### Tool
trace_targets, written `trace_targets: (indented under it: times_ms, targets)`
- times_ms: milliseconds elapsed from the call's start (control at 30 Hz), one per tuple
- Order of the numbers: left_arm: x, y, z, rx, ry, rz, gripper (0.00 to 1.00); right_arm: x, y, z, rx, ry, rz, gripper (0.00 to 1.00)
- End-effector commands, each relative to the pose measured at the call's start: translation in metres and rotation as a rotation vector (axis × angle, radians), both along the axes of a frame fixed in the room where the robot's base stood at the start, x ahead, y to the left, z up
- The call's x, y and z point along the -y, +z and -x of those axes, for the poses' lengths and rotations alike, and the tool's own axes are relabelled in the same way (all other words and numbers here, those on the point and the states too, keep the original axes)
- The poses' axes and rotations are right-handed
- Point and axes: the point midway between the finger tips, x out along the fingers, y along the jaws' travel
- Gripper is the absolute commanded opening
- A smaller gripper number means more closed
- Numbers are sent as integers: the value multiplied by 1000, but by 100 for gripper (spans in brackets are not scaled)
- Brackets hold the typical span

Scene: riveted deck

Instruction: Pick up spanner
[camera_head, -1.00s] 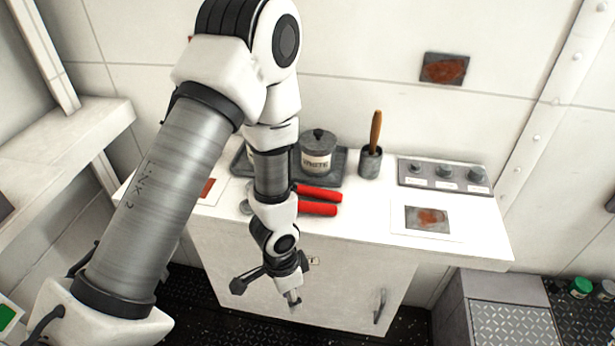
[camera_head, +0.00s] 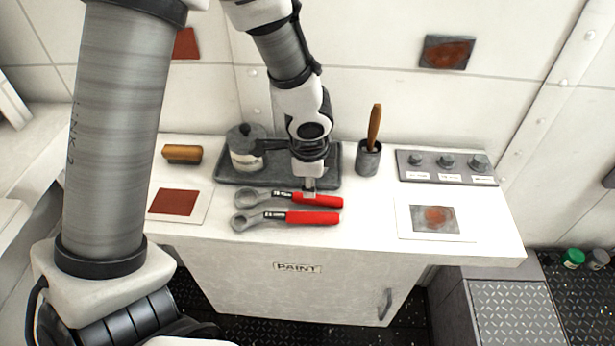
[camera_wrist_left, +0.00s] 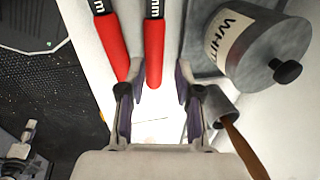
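Two spanners with grey ring heads and red handles lie side by side on a white cabinet top. The far spanner (camera_head: 270,197) and the near spanner (camera_head: 270,218) both have handles pointing right. My left gripper (camera_head: 309,188) points down at the far spanner's handle, partly covering it. In the left wrist view the fingers (camera_wrist_left: 161,76) are apart, with the far spanner's red handle (camera_wrist_left: 154,50) between them, nearer one finger. The near spanner's handle (camera_wrist_left: 112,48) lies outside them. Whether the fingers touch the handle I cannot tell.
A dark tray (camera_head: 225,179) with a lidded pot (camera_head: 247,160) stands behind the spanners. A cup (camera_head: 369,160) with a wooden-handled brush stands to the right, near a knob panel (camera_head: 405,172). A brown brush (camera_head: 182,153) lies left. Sample cards lie on both sides.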

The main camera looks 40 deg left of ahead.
Motion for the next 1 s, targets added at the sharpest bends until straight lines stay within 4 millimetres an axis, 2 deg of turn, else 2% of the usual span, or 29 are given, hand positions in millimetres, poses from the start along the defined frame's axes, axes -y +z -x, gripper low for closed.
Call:
trace_targets:
  times_ms: [33, 167, 300, 400, 600, 633, 700, 1000]
  targets:
    - [0, -12, -1, -1, 0, 1, 33, 0, -8, 1, -2, 0, 0, 56]
    - [1, -28, -5, -2, -1, 0, 33, 0, -14, 1, -2, 0, 0, 56]
    - [2, -57, -11, -2, 0, 2, 33, 0, -28, 1, -2, 0, 0, 56]
    - [1, -64, -13, -1, 1, 2, 33, 0, -31, 1, -2, 0, 0, 56]
    - [1, -63, -14, -1, 2, 2, 33, 0, -29, 1, -1, 0, 0, 56]
    - [1, -63, -14, -1, 2, 2, 26, 0, -29, 1, -1, 0, 0, 56]
    - [1, -62, -14, -1, 2, 2, 2, 0, -29, 1, -1, 0, 0, 56]
    - [1, -62, -14, 0, 1, 2, 0, 0, -29, 1, -1, 0, 0, 56]
